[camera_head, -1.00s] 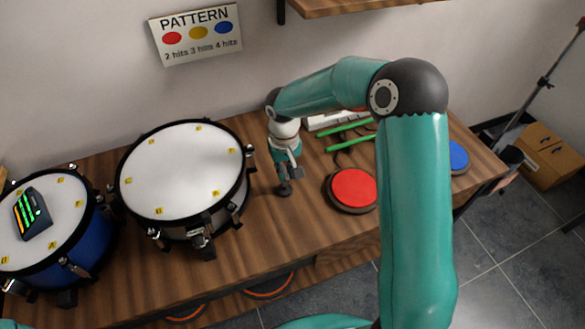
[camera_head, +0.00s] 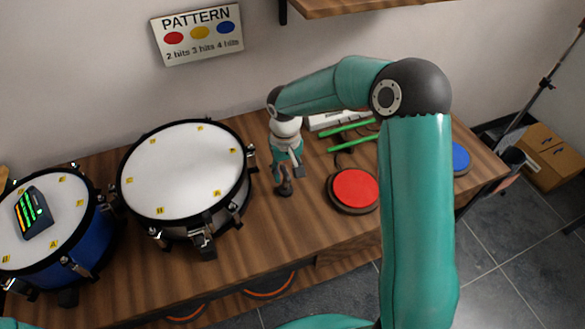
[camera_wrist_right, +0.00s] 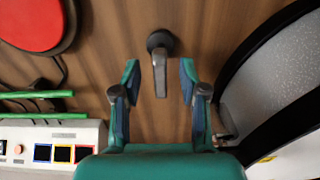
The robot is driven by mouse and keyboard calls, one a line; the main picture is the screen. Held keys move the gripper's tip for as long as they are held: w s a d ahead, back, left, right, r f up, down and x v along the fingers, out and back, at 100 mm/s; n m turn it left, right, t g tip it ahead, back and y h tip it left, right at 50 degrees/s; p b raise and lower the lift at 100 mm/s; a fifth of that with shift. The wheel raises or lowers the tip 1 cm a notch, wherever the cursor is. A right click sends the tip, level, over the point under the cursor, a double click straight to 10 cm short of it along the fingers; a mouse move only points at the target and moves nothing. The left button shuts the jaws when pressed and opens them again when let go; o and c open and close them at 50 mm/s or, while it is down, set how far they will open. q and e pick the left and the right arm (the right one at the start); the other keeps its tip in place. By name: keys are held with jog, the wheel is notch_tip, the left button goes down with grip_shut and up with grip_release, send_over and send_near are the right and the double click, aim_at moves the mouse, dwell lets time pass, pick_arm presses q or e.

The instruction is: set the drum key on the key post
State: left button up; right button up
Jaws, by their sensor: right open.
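The key post (camera_head: 285,190) stands on the table between the white-headed drum and the red pad; its dark round foot (camera_wrist_right: 160,41) shows in the right wrist view. A grey bar, which looks like the drum key (camera_wrist_right: 160,78), rises over the foot toward the camera. I cannot tell where key and post meet, or whether the key is fully seated. My right gripper (camera_head: 287,171) is over the post and open; in the wrist view its fingertips (camera_wrist_right: 159,75) are on either side of the bar, with gaps on both sides. My left gripper is not in view.
The large drum (camera_head: 185,170) is close left of the right gripper; its black rim (camera_wrist_right: 245,65) shows in the wrist view. The red pad (camera_head: 354,188) is to the right. Green sticks (camera_head: 345,136) and a white panel (camera_wrist_right: 50,142) lie behind. Bare wood surrounds the post.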

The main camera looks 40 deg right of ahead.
notch_tip(320, 180, up, 12)
dwell(0.5)
jog(key=shift+f, duration=0.15)
dwell(0.3)
